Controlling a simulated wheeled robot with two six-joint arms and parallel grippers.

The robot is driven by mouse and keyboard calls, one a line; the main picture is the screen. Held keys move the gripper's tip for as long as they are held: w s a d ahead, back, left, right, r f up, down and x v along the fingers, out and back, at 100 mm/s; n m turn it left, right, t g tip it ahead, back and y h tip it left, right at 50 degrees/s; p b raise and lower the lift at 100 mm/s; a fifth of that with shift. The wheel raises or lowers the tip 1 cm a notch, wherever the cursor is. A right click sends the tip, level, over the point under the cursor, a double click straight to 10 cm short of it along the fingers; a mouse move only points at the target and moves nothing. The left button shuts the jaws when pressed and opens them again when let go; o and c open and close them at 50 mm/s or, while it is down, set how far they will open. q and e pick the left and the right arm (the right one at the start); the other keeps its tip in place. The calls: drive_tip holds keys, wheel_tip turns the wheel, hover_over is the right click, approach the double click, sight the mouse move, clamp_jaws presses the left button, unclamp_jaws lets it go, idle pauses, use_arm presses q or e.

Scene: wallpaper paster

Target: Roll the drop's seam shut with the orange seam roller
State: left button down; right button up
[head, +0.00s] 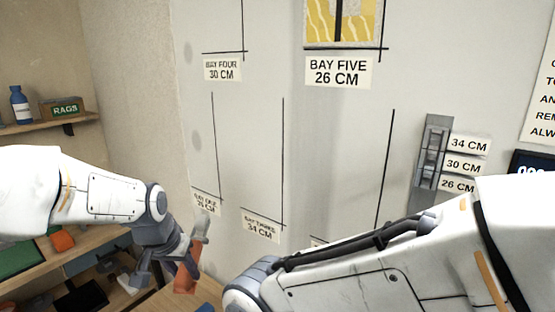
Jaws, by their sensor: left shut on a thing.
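My left gripper (172,262) is low at the left, shut on the orange seam roller (187,277). The roller's orange part hangs downward, and a pale grey part shows above the gripper. The yellow patterned drop (322,22) is on the wall at the top centre, above the BAY FIVE 26 CM label (338,73). Only its lower end is in view. A dark vertical line runs down its middle, where the seam seems to be. The left gripper is well below and left of the drop, apart from it. My right arm crosses the lower right; its gripper is out of view.
A grey wall rack (432,150) stands beside 34, 30 and 26 CM labels. The wall between has marked bays and is otherwise bare. At left are a shelf (40,125) with a blue bottle (20,105) and RAGS box (62,109), and lower shelves with several items.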

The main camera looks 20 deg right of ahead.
use_arm(q)
drive_tip(key=s+d+r+m+h+p, duration=0.2)
drive_tip(key=d+r+p, duration=0.2)
drive_tip(key=r, duration=0.8)
drive_tip(key=s+d+r+m+t+h+p, duration=0.1)
drive_tip(key=s+d+r+m+p, duration=0.1)
drive_tip(key=d+r, duration=0.6)
drive_tip(key=s+d+r+m+t+h+p, duration=0.1)
drive_tip(key=s+d+r+p, duration=0.3)
drive_tip(key=r, duration=1.4)
drive_tip(key=d+m+h+p, duration=0.1)
drive_tip(key=d+p, duration=0.1)
drive_tip(key=d, duration=0.1)
drive_tip(key=shift+h, duration=0.3)
drive_tip(key=shift+w, duration=0.1)
drive_tip(key=w+d+p, duration=0.2)
drive_tip(key=w+d, duration=0.2)
drive_tip(key=d, duration=0.1)
drive_tip(key=shift+w+d+f, duration=0.1)
drive_tip(key=shift+w+d, duration=0.7)
drive_tip(key=shift+d, duration=0.2)
